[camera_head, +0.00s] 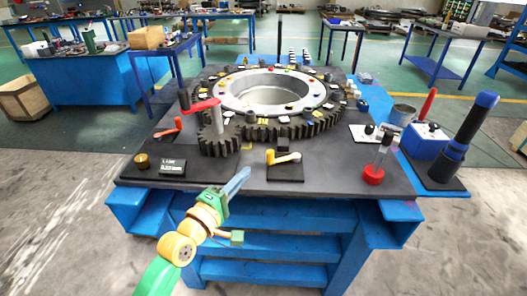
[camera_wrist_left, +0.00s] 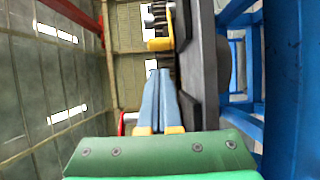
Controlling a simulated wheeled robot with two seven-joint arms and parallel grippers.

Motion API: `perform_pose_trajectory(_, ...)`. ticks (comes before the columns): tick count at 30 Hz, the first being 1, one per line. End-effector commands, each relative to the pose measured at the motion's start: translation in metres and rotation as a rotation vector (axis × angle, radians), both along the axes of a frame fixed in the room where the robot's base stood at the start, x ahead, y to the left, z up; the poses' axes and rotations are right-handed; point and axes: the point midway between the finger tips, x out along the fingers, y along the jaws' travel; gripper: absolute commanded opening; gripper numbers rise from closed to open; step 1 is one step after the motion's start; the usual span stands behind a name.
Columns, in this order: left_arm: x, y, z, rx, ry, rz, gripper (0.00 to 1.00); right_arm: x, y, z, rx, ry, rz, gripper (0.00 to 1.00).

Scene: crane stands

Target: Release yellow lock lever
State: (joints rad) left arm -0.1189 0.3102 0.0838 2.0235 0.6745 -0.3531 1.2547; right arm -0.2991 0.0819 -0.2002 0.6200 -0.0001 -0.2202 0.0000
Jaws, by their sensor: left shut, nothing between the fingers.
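The yellow lock lever (camera_head: 287,157) sits on a small dark plate on the front part of the black tabletop, in front of the large gear ring. In the left wrist view the shut fingers (camera_wrist_left: 163,73) point toward a yellow part (camera_wrist_left: 160,44), which looks like the lever. My right gripper is not in view.
The tabletop directly around the lever plate is mostly bare.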

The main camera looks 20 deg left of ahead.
Motion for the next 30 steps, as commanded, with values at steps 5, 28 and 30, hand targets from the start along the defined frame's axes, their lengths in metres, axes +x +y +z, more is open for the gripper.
perform_pose_trajectory(5, 0.0, 0.0, 0.0, 0.001, 0.001, 0.0, 0.0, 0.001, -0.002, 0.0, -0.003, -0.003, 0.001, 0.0)
perform_pose_trajectory(28, 0.097, -0.018, -0.002, 0.002, 0.001, 0.001, 0.0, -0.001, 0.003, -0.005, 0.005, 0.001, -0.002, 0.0)
perform_pose_trajectory(30, 0.099, -0.018, -0.002, 0.002, 0.002, 0.001, 0.0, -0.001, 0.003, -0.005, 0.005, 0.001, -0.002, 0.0)
